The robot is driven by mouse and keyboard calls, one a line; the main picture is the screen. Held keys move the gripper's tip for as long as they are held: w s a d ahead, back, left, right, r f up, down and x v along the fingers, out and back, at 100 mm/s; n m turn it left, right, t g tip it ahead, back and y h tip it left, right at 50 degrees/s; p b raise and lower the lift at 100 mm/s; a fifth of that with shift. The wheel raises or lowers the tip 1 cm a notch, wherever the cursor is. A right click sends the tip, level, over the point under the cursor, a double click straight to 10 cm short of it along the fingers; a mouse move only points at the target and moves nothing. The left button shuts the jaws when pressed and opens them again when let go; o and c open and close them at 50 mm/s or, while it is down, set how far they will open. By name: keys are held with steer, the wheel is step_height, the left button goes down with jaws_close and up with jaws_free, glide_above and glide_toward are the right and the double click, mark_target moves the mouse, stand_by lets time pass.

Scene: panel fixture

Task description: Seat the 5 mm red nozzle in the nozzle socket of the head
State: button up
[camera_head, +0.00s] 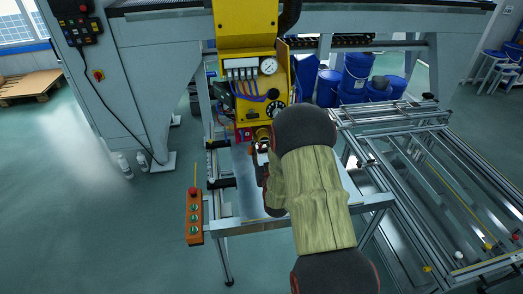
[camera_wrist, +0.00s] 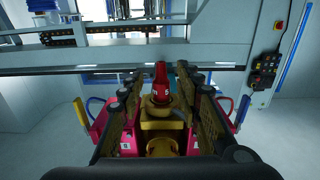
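The red nozzle (camera_wrist: 161,84), marked with a 5, stands tip-up in the middle of the wrist view. Its lower end meets a brass-coloured collar (camera_wrist: 162,110); I cannot tell how firmly it is seated. My gripper (camera_wrist: 160,75) has its dark fingers on both sides of the nozzle, with gaps visible between them and it. In the head view my gripper (camera_head: 262,152) is just below the yellow head (camera_head: 250,75), mostly behind my own arm. The nozzle and the socket cannot be made out clearly there.
An orange button box (camera_head: 194,216) hangs at the front left of the metal frame. Blue drums (camera_head: 356,75) stand behind. A roller frame (camera_head: 430,175) fills the right. Magenta parts with cables (camera_wrist: 97,118) flank the fingers. Open floor lies to the left.

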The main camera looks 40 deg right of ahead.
steer(key=shift+a, duration=0.1)
steer(key=v, duration=1.2)
steer(key=s+a+f+g+y, duration=0.1)
steer(key=s+f+g+y, duration=0.3)
steer(key=f, duration=0.9)
steer(key=s+a+f+g+y, duration=0.1)
steer(key=s+a+g+y, duration=0.1)
steer(key=s+a+g, duration=0.3)
steer(key=s+a+r+n+y, duration=0.1)
steer(key=s+a+r+n, duration=0.1)
steer(key=a+r, duration=0.5)
steer(key=s+a+r+n+y, duration=0.1)
steer(key=s+a+r, duration=0.3)
steer(key=a+r, duration=0.4)
steer(key=s+a+r+n+y, duration=0.1)
steer(key=s+a+r+n, duration=0.2)
steer(key=a+r, duration=0.5)
step_height(320, 180, up, 8)
steer(key=shift+f+g+y, duration=0.2)
steer(key=shift+g+y, duration=0.1)
